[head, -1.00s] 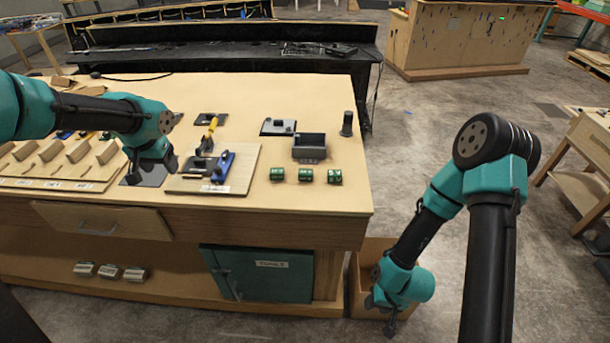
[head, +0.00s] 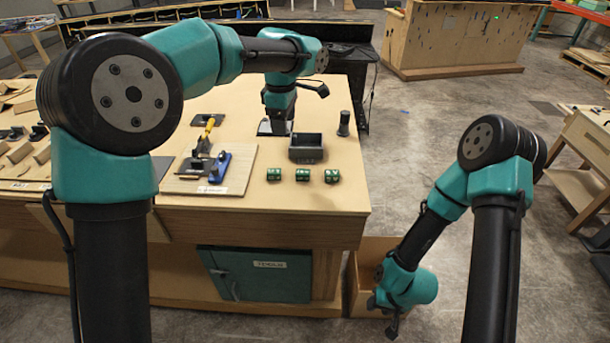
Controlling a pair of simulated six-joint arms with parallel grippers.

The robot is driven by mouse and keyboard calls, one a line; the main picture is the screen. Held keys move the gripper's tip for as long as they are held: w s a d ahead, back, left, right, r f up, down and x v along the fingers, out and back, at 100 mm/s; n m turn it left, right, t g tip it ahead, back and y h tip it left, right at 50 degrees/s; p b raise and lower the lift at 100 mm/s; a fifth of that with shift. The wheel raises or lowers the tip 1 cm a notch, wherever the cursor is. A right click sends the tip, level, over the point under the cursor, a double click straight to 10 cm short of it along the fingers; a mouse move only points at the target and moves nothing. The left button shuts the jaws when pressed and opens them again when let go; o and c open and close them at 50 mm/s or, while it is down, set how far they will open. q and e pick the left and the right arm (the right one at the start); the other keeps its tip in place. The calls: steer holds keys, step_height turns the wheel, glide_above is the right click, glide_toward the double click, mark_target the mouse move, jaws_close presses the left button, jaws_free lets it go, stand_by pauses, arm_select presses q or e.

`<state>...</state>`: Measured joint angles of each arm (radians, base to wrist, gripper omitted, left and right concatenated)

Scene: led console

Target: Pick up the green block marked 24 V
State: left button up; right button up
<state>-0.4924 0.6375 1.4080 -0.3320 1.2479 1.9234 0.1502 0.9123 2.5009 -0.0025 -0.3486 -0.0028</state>
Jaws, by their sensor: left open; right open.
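Three small green blocks stand in a row near the front right of the table: a left one (head: 273,174), a middle one (head: 302,175) and a right one (head: 332,176). Their markings are too small to read, so I cannot tell which is 24 V. My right gripper (head: 385,318) hangs low, beyond the table's right end, by an open wooden box, open and empty.
A dark grey bin (head: 306,149) stands just behind the blocks, with a black cylinder (head: 344,123) to its right. A wooden board (head: 180,184) with a yellow-handled tool and a blue part (head: 215,167) lies to the left. The table front right is clear.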

arm_select(q)
steer(key=n, duration=0.2)
glide_above(303, 171)
steer(key=shift+w+r, duration=0.1)
steer(key=shift+r, duration=0.15)
step_height(303, 171, down, 12)
steer(key=shift+f, duration=0.1)
stand_by(0.3)
steer(key=shift+s+f, duration=0.2)
steer(key=shift+f, duration=2.4)
